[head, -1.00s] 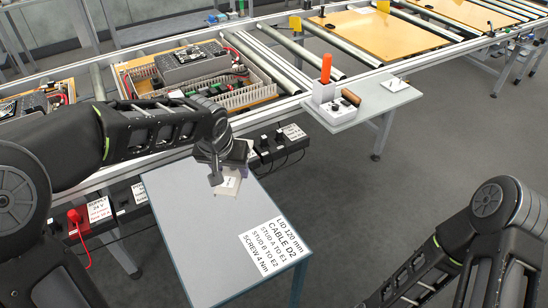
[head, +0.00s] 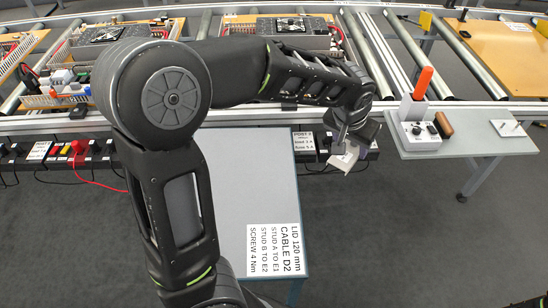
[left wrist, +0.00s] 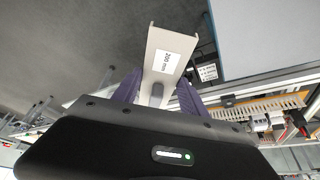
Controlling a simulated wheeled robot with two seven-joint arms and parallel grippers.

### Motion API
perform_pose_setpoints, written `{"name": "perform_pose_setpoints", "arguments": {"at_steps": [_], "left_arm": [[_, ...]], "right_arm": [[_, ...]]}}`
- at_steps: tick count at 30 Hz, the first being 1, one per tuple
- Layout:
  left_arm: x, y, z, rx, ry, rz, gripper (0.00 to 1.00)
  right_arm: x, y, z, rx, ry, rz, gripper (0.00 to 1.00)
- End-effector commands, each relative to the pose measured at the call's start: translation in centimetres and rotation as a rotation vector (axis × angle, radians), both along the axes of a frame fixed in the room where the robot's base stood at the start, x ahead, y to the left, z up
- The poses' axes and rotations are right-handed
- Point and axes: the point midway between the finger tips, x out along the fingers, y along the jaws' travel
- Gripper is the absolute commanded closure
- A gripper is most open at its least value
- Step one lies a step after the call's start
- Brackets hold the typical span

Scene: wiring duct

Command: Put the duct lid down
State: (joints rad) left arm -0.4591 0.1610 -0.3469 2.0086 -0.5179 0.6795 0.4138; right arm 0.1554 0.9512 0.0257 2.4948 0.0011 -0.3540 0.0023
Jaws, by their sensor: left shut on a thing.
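My left gripper (head: 350,142) is shut on the duct lid (head: 343,160), a pale piece that shows small below the fingers in the head view. In the left wrist view the lid (left wrist: 168,58) is a light grey channel with raised side edges and a label that reads "200 mm". It sticks out from between the dark purple fingers of the gripper (left wrist: 157,95). In the head view the lid hangs just right of the grey table (head: 250,180), near its far right corner. The lid's far end is over the floor in the wrist view. My right gripper is not in view.
A printed sheet (head: 274,250) on the table reads "LID 120 mm, CABLE D2". The rest of the tabletop in view is clear. Black power boxes (head: 310,148) line the conveyor's front.

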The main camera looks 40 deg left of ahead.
Motion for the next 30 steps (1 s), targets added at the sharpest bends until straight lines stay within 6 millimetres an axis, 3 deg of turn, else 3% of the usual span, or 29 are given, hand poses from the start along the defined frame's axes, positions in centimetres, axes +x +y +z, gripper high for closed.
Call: {"name": "perform_pose_setpoints", "arguments": {"at_steps": [5, 10, 17, 24, 30], "left_arm": [[0.1, 0.4, -0.3, -0.001, 0.0, 0.012, 0.83], [0.6, 3.2, -2.0, -0.004, 0.002, 0.096, 0.83], [1.0, 11.4, -6.2, -0.009, 0.006, 0.337, 0.83], [-0.1, 20.3, -10.0, -0.004, 0.004, 0.595, 0.83], [-0.9, 23.7, -11.0, 0.001, 0.001, 0.693, 0.83]], "right_arm": [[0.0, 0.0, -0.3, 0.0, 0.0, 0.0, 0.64], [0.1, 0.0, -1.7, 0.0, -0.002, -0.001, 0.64], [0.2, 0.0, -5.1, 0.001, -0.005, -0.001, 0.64], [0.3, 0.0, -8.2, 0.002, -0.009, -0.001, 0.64], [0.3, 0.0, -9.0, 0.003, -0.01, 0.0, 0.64]]}}
